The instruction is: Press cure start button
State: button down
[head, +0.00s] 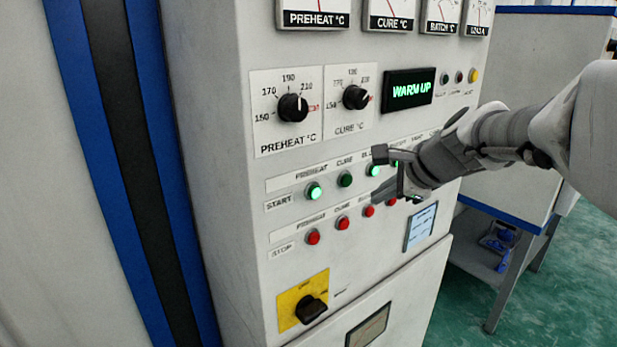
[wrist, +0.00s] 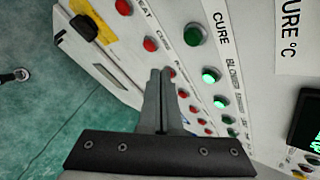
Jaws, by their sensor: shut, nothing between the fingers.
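The cure start button (head: 346,180) is dark green and unlit, second in the START row under the label CURE. In the wrist view the button (wrist: 195,33) is at the upper middle, up and to the right of the fingertips. My gripper (head: 376,196) is shut and empty in front of the panel, to the right of and a little below the cure button in the head view. In the wrist view its closed fingers (wrist: 160,74) overlap the row of red buttons and stand apart from the cure button. Finger contact with the panel cannot be told.
The lit preheat start button (head: 313,191) is on the left. Another lit green button (head: 373,170) is on the right. Red stop buttons (head: 313,237) run below. Two dials (head: 292,107) and a WARM UP display (head: 408,90) sit above, a yellow-plated switch (head: 303,300) below.

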aim_at(348, 187)
jog(key=shift+w+a+p, duration=0.35)
jog(key=shift+w+a, duration=0.4)
jog(key=shift+w, duration=0.25)
jog(key=shift+w+a+p, duration=0.35)
jog(key=shift+w+a, duration=0.35)
jog(key=shift+w, duration=0.3)
jog(key=shift+a, duration=0.1)
dwell(0.5)
jog(key=shift+w+a, duration=0.15)
jog(key=shift+w, duration=0.15)
jog(key=shift+w+a+p, duration=0.3)
jog(key=shift+w+p, duration=0.1)
jog(key=shift+p, duration=0.1)
dwell(0.6)
dwell(0.3)
jog(key=shift+s+d+b, duration=0.35)
jog(key=shift+s+d, duration=0.15)
jog(key=shift+s, duration=0.2)
jog(key=shift+s, duration=0.1)
jog(key=s+d+b, duration=0.1)
jog(key=s, duration=0.1)
jog(key=s+d, duration=0.2)
jog(key=shift+b, duration=0.35)
